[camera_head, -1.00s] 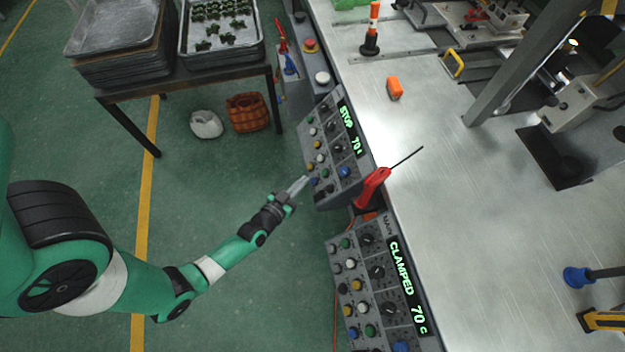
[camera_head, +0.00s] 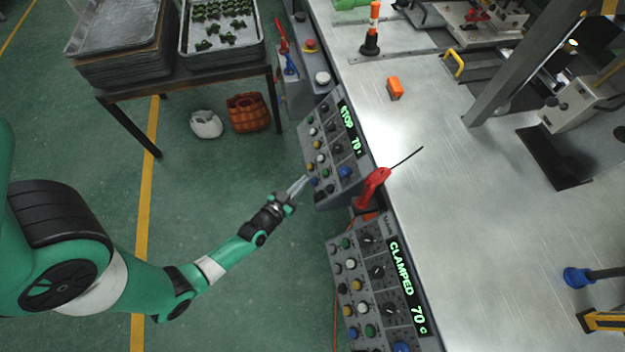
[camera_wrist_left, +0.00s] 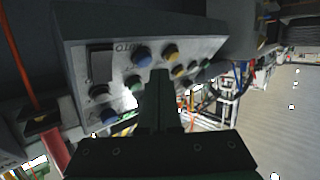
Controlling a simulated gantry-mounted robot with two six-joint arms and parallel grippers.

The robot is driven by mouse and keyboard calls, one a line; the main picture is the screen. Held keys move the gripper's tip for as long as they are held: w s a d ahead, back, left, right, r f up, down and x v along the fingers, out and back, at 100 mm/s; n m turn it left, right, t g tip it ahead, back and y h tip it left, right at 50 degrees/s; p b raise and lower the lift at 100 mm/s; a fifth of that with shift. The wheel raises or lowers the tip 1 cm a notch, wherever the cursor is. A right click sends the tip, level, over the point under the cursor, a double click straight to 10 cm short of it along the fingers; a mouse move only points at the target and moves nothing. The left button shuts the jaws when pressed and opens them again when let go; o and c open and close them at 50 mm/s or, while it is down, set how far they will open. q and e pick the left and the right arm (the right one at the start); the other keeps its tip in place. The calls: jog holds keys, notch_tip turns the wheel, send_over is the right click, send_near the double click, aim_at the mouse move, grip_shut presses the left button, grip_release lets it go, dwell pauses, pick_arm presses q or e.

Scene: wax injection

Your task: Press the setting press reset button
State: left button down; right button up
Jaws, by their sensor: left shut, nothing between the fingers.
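The upper control panel (camera_head: 333,150), with a lit display reading STOP and 70 C, stands at the table's left edge. It carries several coloured buttons and knobs; the labels are too small to tell which is reset. My left gripper (camera_head: 302,182) is shut and empty, its tips close to the panel's lower left edge by a blue button (camera_head: 313,181). In the left wrist view the shut fingers (camera_wrist_left: 161,80) point at the panel, just below a blue button (camera_wrist_left: 141,55) and a yellow button (camera_wrist_left: 170,52). Contact cannot be told. My right gripper is out of view.
A second panel (camera_head: 377,285) reading CLAMPED stands nearer. A red-handled tool (camera_head: 371,187) sits between the panels. The metal table (camera_head: 470,230) is right of them. A trolley with trays (camera_head: 182,45) stands at the back left; open floor lies around my arm.

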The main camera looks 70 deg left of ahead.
pick_arm(q)
jog(key=shift+f, duration=0.1)
dwell(0.3)
jog(key=shift+w+f, duration=0.15)
jog(key=shift+w, duration=0.15)
jog(key=shift+w+d+f, duration=0.15)
jog(key=shift+w+f, duration=0.15)
dwell(0.7)
dwell(0.3)
jog(key=shift+s+r, duration=0.55)
jog(key=shift+s, duration=0.1)
dwell(0.5)
